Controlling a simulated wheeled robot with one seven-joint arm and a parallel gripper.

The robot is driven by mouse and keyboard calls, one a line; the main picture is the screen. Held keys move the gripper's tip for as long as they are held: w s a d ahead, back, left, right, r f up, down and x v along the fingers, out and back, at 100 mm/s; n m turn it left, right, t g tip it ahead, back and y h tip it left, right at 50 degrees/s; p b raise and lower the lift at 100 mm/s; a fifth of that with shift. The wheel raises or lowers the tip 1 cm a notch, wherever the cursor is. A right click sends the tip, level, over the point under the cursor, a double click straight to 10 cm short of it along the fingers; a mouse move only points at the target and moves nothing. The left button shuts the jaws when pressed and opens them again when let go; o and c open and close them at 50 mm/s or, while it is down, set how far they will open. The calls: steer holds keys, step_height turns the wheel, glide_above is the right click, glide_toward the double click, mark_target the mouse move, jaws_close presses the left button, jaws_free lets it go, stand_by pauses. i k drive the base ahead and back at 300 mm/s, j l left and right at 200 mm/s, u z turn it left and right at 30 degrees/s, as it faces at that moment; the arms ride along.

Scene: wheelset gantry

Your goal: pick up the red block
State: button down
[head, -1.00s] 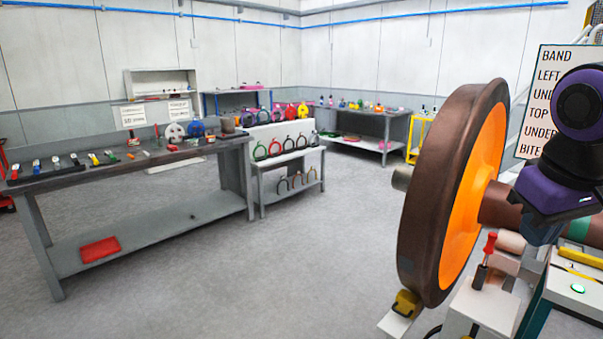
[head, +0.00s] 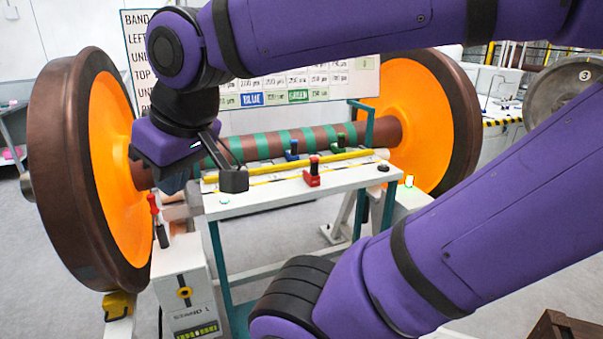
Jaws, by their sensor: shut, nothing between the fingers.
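The red block (head: 312,178) has a dark upright top part and sits near the front edge of the white bench top (head: 270,196), in front of a yellow bar. My gripper (head: 234,181) is shut and empty. It hangs over the left end of the bench, to the left of the red block and apart from it. A blue block (head: 291,152) and a green block (head: 338,146) stand behind the red one, by the striped axle.
The wheelset's brown and orange wheels (head: 70,170) stand left and right (head: 425,125), joined by the green-banded axle (head: 270,144). A yellow bar (head: 325,160) lies along the bench. A red-handled screwdriver (head: 157,218) stands at the left. A lettered board (head: 300,85) is behind.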

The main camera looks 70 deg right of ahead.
mark_target(310, 176)
steer(key=z, duration=1.85)
steer(key=i+j+z, duration=0.1)
steer(key=i, duration=0.25)
steer(key=i+j+z, duration=0.1)
steer(key=i+j, duration=0.15)
steer(key=i, duration=0.1)
